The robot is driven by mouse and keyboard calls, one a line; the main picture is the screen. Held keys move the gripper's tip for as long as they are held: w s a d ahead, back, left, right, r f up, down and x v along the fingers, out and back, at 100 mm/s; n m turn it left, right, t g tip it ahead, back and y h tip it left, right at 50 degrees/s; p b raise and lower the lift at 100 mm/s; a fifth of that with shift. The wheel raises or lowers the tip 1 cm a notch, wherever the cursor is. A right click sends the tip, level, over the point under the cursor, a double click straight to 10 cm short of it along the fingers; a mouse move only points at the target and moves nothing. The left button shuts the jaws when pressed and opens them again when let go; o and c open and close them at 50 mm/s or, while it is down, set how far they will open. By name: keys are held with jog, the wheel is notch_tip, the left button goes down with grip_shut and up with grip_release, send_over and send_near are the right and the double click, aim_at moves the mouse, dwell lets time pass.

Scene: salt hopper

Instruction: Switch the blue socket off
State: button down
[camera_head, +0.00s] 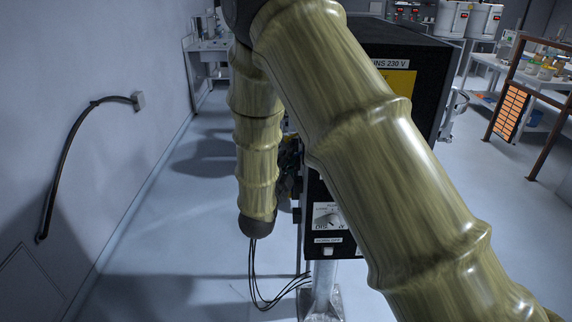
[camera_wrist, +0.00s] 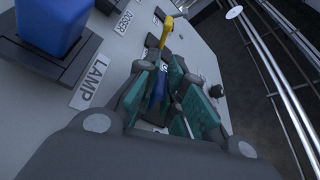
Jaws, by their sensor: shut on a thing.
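In the wrist view, my gripper (camera_wrist: 168,95) has its teal-padded fingers close to a light grey panel (camera_wrist: 205,62), shut on a small dark blue piece (camera_wrist: 157,88) between them. I cannot tell whether this piece is a switch or a plug part. A large blue block (camera_wrist: 52,22) sits on a dark base at the upper left, above the label LAMP (camera_wrist: 88,82). Another label reads DOSER (camera_wrist: 123,23). A yellow piece (camera_wrist: 166,30) stands just beyond the fingertips. In the head view, my gripper (camera_head: 289,168) is mostly hidden behind my arm, against the black cabinet's left side.
The black cabinet (camera_head: 405,45) carries a label ending in 230 V and a yellow sign. Black cables (camera_head: 254,285) hang below my arm. A wall (camera_head: 60,70) with a cable stands at left. Metal rails (camera_wrist: 275,65) lie right in the wrist view. The left floor is clear.

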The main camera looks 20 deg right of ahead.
dwell(0.3)
jog(key=c, duration=1.5)
grip_release()
jog(key=v, duration=1.2)
jog(key=shift+f, duration=0.15)
